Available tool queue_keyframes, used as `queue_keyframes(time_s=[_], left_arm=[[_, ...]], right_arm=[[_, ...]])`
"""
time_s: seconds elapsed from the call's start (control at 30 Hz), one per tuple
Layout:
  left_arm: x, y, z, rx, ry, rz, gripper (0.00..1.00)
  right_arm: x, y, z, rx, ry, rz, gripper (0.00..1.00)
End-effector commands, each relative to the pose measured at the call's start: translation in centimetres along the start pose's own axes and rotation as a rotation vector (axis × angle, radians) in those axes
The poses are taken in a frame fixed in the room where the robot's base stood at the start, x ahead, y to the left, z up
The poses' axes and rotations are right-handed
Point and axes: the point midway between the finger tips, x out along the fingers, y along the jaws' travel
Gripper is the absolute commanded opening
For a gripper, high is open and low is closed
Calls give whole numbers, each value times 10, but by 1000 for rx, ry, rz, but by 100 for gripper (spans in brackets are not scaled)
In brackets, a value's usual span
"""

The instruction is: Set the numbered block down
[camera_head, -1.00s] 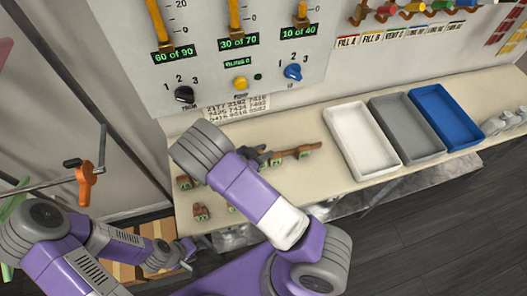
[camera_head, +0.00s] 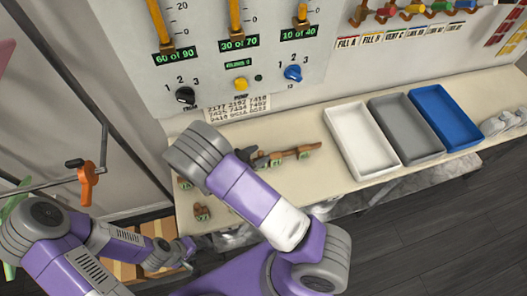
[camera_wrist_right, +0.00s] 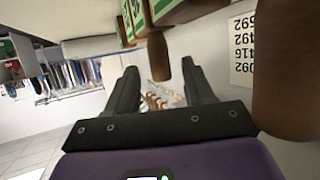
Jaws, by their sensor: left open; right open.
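Small brown blocks with green number labels are on the cream table. One loose block (camera_head: 201,212) lies near the front left edge, and another (camera_head: 184,184) lies behind it. A brown wooden piece (camera_head: 290,154) with green-labelled blocks lies near the table's middle. My right gripper (camera_head: 249,155) is at its left end, partly hidden by my arm. In the right wrist view its fingers (camera_wrist_right: 159,92) are apart, with a brown peg end (camera_wrist_right: 160,58) just beyond them and green-labelled blocks (camera_wrist_right: 140,18) above. My left gripper (camera_head: 187,250) is low beside the table, open, nothing seen in it.
White (camera_head: 359,141), grey (camera_head: 405,128) and blue (camera_head: 445,119) trays stand on the right of the table. A panel (camera_head: 220,75) with sliders and knobs rises behind. A number sheet (camera_head: 237,109) lies at its foot. An orange-handled bar (camera_head: 86,185) is at left.

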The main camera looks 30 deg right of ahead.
Motion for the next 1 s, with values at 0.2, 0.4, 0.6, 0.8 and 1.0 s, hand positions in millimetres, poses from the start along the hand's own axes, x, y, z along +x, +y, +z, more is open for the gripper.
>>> queue_keyframes(time_s=[0.2,0.4,0.6,0.8,1.0], left_arm=[[-6,2,0,0,0,0,43],[-8,3,0,0,0,0,43],[-8,3,0,0,0,0,43],[-8,3,0,0,0,0,43],[-8,3,0,0,0,0,43]], right_arm=[[-51,-2,-2,5,0,-5,52],[-79,-2,-2,6,3,-2,52],[-87,-1,-2,6,3,-1,52],[-87,-1,-2,6,3,0,52],[-87,-1,-2,7,4,-1,52]])
